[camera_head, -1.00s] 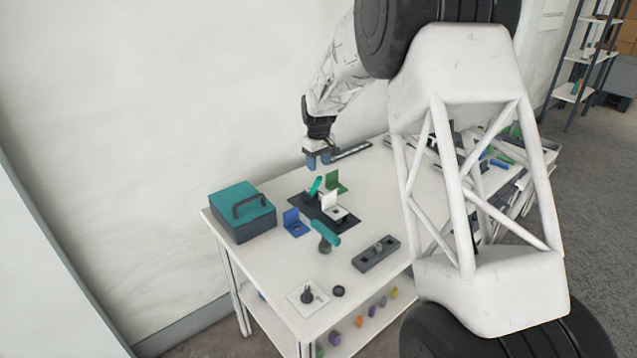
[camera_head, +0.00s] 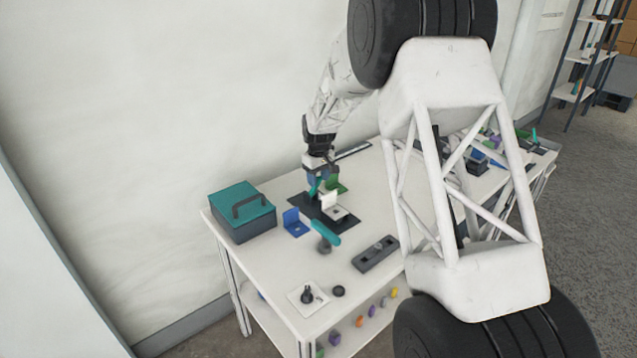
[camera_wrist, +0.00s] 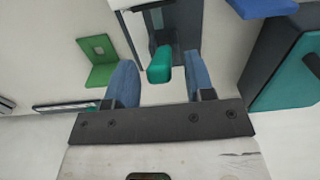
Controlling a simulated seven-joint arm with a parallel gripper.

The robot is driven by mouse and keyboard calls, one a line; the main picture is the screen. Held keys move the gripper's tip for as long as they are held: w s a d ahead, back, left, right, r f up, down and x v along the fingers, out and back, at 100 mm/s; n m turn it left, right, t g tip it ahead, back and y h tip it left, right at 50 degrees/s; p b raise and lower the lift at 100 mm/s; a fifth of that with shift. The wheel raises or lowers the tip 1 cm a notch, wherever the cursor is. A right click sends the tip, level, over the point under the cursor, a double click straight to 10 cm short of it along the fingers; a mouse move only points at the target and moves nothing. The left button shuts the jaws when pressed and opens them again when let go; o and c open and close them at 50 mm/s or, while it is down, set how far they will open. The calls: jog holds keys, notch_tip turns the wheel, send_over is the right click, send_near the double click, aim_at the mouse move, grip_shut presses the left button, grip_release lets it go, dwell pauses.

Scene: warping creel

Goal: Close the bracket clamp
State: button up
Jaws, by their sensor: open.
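The bracket clamp has a teal handle (camera_head: 315,187) that stands up from a dark base plate (camera_head: 346,226). A white L-shaped bracket (camera_head: 331,202) sits on that plate. My gripper (camera_head: 321,176) is open, pointing down at the handle. In the wrist view its two blue fingers (camera_wrist: 160,66) are on either side of the teal handle (camera_wrist: 161,64), with a gap to each finger. The clamp's lower parts are partly hidden behind the handle, and I cannot tell how they meet the bracket.
A green bracket (camera_head: 335,184) stands close behind the plate and a blue bracket (camera_head: 295,223) to its left. A teal-lidded toolbox (camera_head: 241,212) is at the left. Another teal-handled piece (camera_head: 325,236) and a grey block (camera_head: 375,253) are in front.

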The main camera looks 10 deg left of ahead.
jog(key=shift+f, duration=0.95)
jog(key=shift+c, duration=0.2)
grip_shut()
